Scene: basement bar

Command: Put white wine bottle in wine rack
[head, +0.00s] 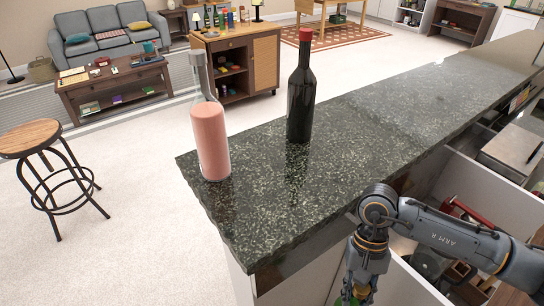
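Two bottles stand upright on the dark speckled counter (260,210). One is a clear glass bottle with pink liquid (211,140), near the counter's left end. The other is a dark wine bottle with a red top (301,95), behind it to the right. I cannot pick out a white wine bottle or a wine rack for certain. My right arm comes in from the right, and its wrist hangs beside the counter's near edge. My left gripper is out of view.
Open drawers or shelves (480,185) with mixed items lie behind the counter at right, beside my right arm. A stool (30,138) stands at left. A sofa (105,38), coffee table (115,82) and wooden cabinet (262,62) are farther back. The counter's right stretch is clear.

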